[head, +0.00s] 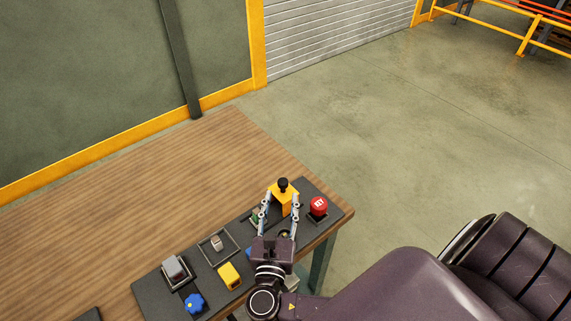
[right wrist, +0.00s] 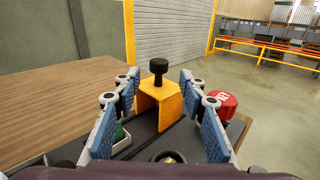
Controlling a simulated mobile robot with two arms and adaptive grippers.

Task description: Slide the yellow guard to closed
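The yellow guard (head: 280,196) is a bracket-like block with a black knob (head: 283,184) on top. It stands on the dark control panel (head: 152,297) near its right end. In the right wrist view the guard (right wrist: 160,100) shows straight ahead, between the two blue-padded fingers. My right gripper (head: 281,200) is open, with a finger on either side of the guard and gaps between pads and guard. Whether the fingertips reach past its front face is unclear. A round dark part (right wrist: 168,157) shows on the panel in front of the guard. My left gripper is not in view.
A red button (head: 319,205) stands close right of the guard. A green part (right wrist: 122,135) sits left of it. A grey toggle (head: 217,243), grey rocker (head: 176,268), yellow block (head: 230,275) and blue knob (head: 194,303) lie farther left. The wooden table (head: 150,180) behind is clear.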

